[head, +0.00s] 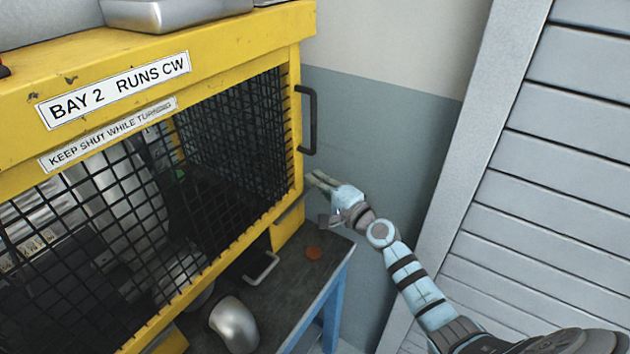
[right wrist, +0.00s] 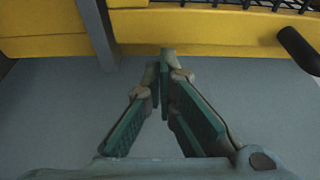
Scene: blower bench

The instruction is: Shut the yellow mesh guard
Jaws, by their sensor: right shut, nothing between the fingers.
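The yellow mesh guard (head: 222,254) fills the left of the head view, with black mesh in a yellow frame. I cannot tell whether it is fully shut. A black bar handle (head: 312,122) is on its right side; a dark handle end also shows in the right wrist view (right wrist: 300,50). My right gripper (head: 314,180) is shut and empty, just right of the frame's lower right corner and below the black handle. In the right wrist view its fingertips (right wrist: 167,54) are close to a yellow beam (right wrist: 220,28); contact is unclear. My left gripper is not in view.
A grey slatted panel (head: 560,200) stands at right. Bare wall (head: 385,130) lies between.

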